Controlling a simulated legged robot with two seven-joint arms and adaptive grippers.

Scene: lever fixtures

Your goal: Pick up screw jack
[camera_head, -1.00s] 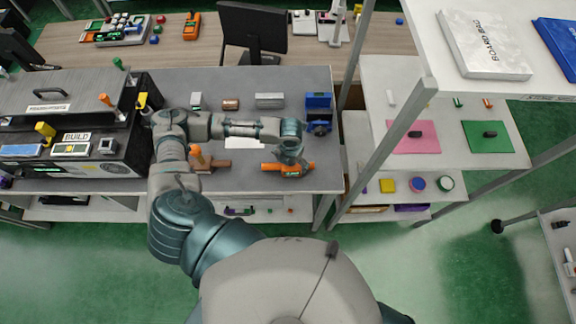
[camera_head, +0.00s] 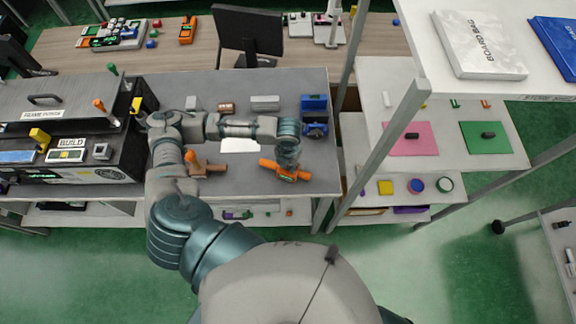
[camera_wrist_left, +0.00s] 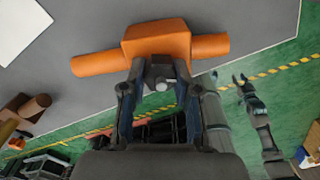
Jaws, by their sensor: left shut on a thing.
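The orange screw jack (camera_head: 284,171) is a block with a round bar out of each side. It lies slanted near the front right of the grey bench (camera_head: 230,180). In the left wrist view the screw jack (camera_wrist_left: 157,44) sits across my fingertips. My left gripper (camera_wrist_left: 160,72) is shut on its block. In the head view my left gripper (camera_head: 289,163) hides part of it. I cannot tell whether the jack touches the bench. A second gripper, apparently my right one (camera_wrist_left: 240,79), shows small in the left wrist view; its jaw state is unclear.
A brown-orange piece (camera_head: 205,167) lies left of the jack, and a white sheet (camera_head: 239,146) lies behind. A blue fixture (camera_head: 315,115) stands at the back right. A grey post (camera_head: 385,145) and white shelves (camera_head: 450,185) stand to the right.

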